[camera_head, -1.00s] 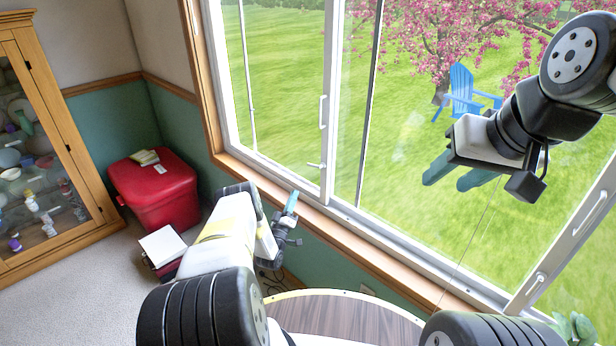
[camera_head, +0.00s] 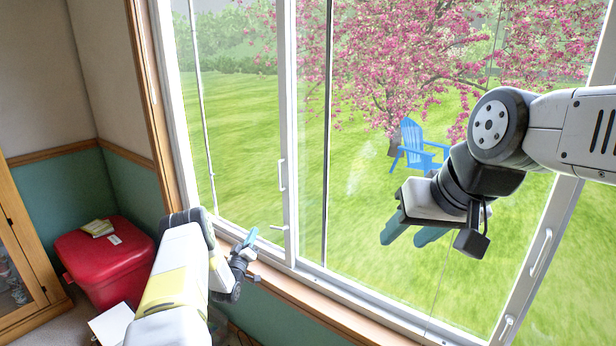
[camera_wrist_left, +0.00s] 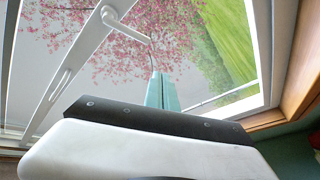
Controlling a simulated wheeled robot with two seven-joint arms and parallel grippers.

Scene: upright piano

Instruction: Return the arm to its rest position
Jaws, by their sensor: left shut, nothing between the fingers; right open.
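My left gripper (camera_head: 247,240) is low at the centre left of the head view, in front of the window's lower frame. Its teal fingers are together with nothing between them, and they also show in the left wrist view (camera_wrist_left: 161,90), pointing up toward the window glass. My right gripper (camera_head: 408,236) is raised at the right of the head view, in front of the glass. Its two teal fingers point down and left, apart and empty. The piano is not in view.
A large window (camera_head: 285,130) with a wooden sill (camera_head: 330,312) fills the middle and right. A red box (camera_head: 103,262) stands in the corner at left, with a wooden cabinet (camera_head: 22,265) beside it. A white book or paper (camera_head: 112,325) lies in front of the box.

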